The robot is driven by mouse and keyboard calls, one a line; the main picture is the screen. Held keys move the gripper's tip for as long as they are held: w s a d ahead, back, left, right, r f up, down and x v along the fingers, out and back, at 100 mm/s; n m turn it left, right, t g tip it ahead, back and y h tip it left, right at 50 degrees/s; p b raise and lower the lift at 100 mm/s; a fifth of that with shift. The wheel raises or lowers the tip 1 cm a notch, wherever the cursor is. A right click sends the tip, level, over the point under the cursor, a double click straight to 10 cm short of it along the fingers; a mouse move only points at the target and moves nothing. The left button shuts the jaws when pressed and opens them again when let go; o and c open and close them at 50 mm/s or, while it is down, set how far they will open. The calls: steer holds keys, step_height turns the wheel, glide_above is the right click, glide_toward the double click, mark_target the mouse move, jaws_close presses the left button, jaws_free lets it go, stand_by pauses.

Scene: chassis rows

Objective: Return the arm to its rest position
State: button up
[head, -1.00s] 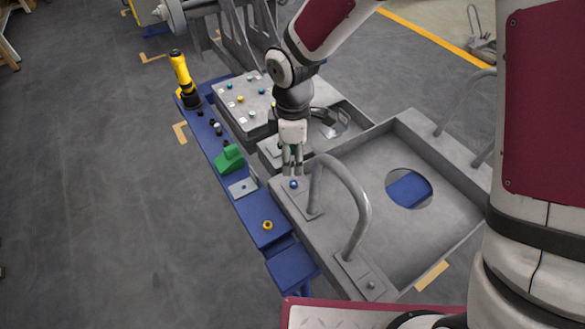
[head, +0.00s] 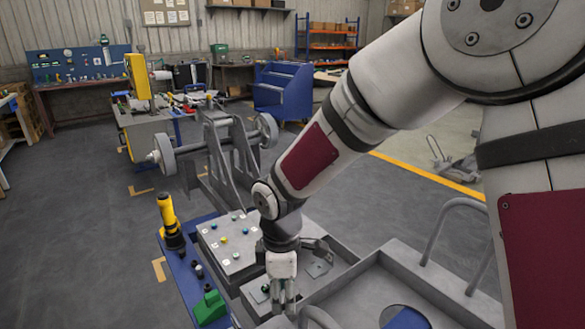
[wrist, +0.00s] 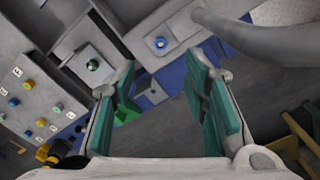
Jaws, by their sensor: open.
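My gripper (head: 283,300) points down over the near part of the grey chassis (head: 345,290), just in front of the button panel (head: 228,242). In the wrist view its two green-padded fingers (wrist: 165,105) are spread apart with nothing between them. A blue-topped bolt (wrist: 160,43) and a greenish bolt (wrist: 93,65) sit on the grey metal beyond the fingertips, apart from them. The arm rises from the gripper to the upper right of the head view.
A blue bench (head: 190,275) runs along the left, with a yellow-and-black tool (head: 170,222) and a green block (head: 209,307) on it. A grey tube handle (head: 455,230) stands at the right. A wheeled axle (head: 215,145) stands behind. Open floor lies left.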

steer(key=s+d+r+m+t+p, duration=0.15)
steer(key=s+d+r+m, duration=0.25)
steer(key=d+r, duration=0.4)
steer(key=s+d+r+m+t+p, duration=0.15)
steer(key=s+d+r+m, duration=0.35)
steer(key=r, duration=0.5)
steer(key=s+d+r+m+p, duration=0.2)
steer(key=s+d+r+m, duration=0.2)
steer(key=s, duration=0.3)
steer(key=s+d+r+m+t+p, duration=0.1)
steer(key=s+d+r+m+p, duration=0.2)
steer(key=s, duration=0.5)
step_height(320, 180, up, 2)
steer(key=shift+d+r+m, duration=0.25)
steer(key=shift+d+m, duration=0.6)
steer(key=shift+m, duration=0.25)
steer(key=shift+s, duration=0.1)
